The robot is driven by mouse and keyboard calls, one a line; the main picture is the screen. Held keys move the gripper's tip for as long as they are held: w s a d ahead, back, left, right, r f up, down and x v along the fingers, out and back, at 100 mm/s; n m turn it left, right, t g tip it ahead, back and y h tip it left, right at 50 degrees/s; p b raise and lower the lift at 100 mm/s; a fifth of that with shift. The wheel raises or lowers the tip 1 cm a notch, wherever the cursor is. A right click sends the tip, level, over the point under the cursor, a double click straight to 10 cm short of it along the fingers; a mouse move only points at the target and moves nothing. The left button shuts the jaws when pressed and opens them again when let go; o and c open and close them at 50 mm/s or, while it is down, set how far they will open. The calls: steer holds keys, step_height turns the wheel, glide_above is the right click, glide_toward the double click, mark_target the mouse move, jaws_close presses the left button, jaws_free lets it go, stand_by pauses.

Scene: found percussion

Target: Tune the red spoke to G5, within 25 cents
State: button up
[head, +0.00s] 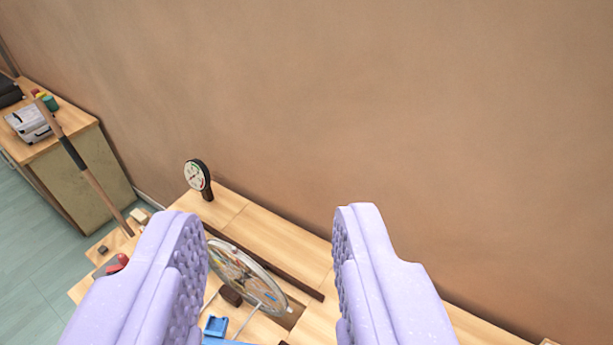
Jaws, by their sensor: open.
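My gripper (272,228) is open, its two lilac, knobbed fingers wide apart with nothing between them. It is high in front of the brown wall, and the workbench shows below and behind the fingers. A spoked wheel (281,300) stands tilted on the bench, low in the picture, partly hidden by the left finger. Small coloured marks show among its spokes, but I cannot tell which spoke is red. A round dial gauge (197,175) on a dark stand is at the bench's back left.
The wooden bench (270,238) runs along the wall (400,100). A blue part (215,326) sits in front of the wheel, and a red item (117,263) lies left. A long pole (88,178) leans near a side cabinet (85,175) bearing a silver case (30,123).

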jaws_close()
stand_by(1.5)
